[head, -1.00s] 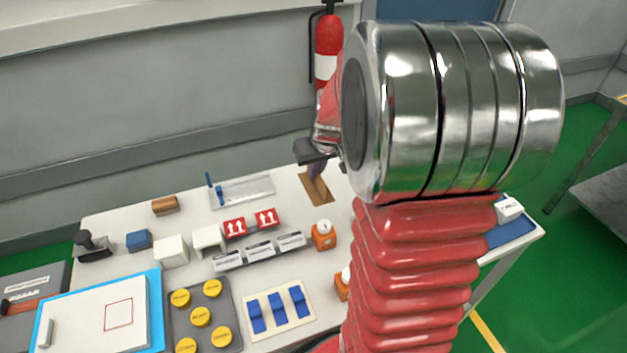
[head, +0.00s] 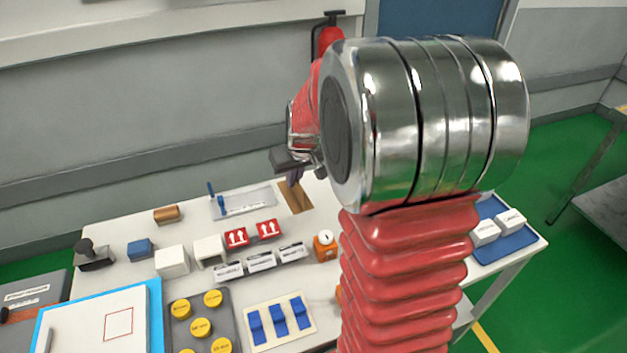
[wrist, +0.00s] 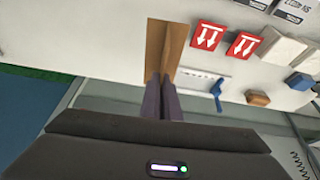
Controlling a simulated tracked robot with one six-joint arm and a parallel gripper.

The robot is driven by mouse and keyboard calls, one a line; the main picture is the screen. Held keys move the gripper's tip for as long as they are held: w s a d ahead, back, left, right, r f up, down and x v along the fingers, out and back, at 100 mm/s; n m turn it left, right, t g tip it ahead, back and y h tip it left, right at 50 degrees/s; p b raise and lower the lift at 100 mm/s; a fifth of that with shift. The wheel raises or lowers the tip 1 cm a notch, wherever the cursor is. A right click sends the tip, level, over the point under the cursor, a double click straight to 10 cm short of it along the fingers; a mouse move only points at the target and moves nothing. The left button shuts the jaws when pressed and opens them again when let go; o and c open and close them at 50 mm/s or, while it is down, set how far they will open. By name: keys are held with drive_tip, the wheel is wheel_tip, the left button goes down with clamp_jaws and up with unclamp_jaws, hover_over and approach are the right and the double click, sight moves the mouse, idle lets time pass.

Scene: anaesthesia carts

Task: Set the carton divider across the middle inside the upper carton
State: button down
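My gripper (wrist: 161,98) is shut on a brown cardboard piece (wrist: 165,45), which I take to be the carton divider. It sticks out beyond the two nearly closed fingertips. In the head view the divider (head: 298,197) hangs below my gripper (head: 293,175) by the back of the white table, right of a clear tray. I cannot tell whether it touches the table. No carton can be picked out for certain as the upper carton; two red pieces with white up arrows (head: 236,237) stand left of and nearer than the divider. My arm hides part of the table.
A clear tray with a blue-handled tool (head: 243,202), white blocks (head: 172,261), labelled boxes (head: 261,261) and an orange bottle (head: 325,246) crowd the table. A blue tray (head: 505,243) holds white boxes at right. A wall stands close behind.

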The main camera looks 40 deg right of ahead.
drive_tip(key=w+a+n, duration=0.1)
drive_tip(key=w+a, duration=0.3)
drive_tip(key=a, duration=0.5)
drive_tip(key=w+a+n, duration=0.1)
drive_tip(key=w+a, duration=0.4)
drive_tip(key=a, duration=0.5)
drive_tip(key=shift+a+r+y, duration=0.15)
drive_tip(key=shift+r+y, duration=0.25)
